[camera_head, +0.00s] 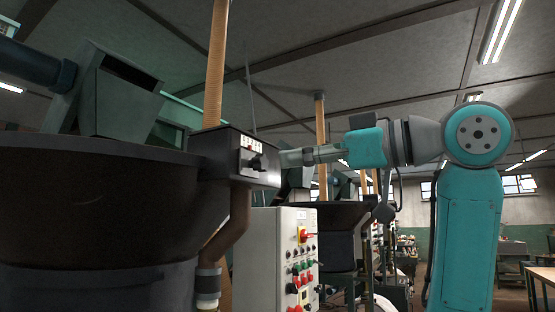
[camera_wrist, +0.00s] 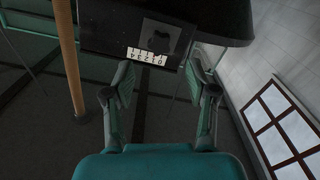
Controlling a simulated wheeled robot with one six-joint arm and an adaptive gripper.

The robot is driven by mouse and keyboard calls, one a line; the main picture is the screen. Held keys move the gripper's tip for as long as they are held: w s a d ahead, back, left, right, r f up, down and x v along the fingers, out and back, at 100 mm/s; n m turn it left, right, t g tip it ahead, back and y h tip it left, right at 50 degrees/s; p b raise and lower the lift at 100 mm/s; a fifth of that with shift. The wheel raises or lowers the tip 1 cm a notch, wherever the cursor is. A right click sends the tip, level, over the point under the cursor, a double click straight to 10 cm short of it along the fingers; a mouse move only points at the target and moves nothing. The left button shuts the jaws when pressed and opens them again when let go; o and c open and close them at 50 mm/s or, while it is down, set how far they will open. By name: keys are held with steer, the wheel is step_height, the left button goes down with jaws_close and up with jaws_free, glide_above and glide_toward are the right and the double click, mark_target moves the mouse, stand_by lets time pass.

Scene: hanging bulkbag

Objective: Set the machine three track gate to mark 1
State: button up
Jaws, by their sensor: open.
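The track gate is a dark box (camera_head: 222,148) on the side of a large dark hopper. Its face carries a pale scale plate (camera_head: 251,142) and a black handle (camera_head: 257,162). In the wrist view the plate (camera_wrist: 148,54) shows a row of numbered marks, and the handle (camera_wrist: 156,38) is a dark shape beside it. Which mark the handle stands at cannot be told. My gripper (camera_head: 286,157) is just right of the box face in the head view. In the wrist view my gripper (camera_wrist: 160,72) has its fingers spread, with nothing between them.
The large dark hopper (camera_head: 90,210) fills the left. A brown hose (camera_head: 232,225) runs down below the box. A white control cabinet (camera_head: 270,255) with coloured buttons stands under my gripper. Another dark hopper (camera_head: 336,222) is behind. A tan pipe (camera_wrist: 68,50) shows left in the wrist view.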

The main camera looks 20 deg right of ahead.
steer(key=shift+v, duration=2.6)
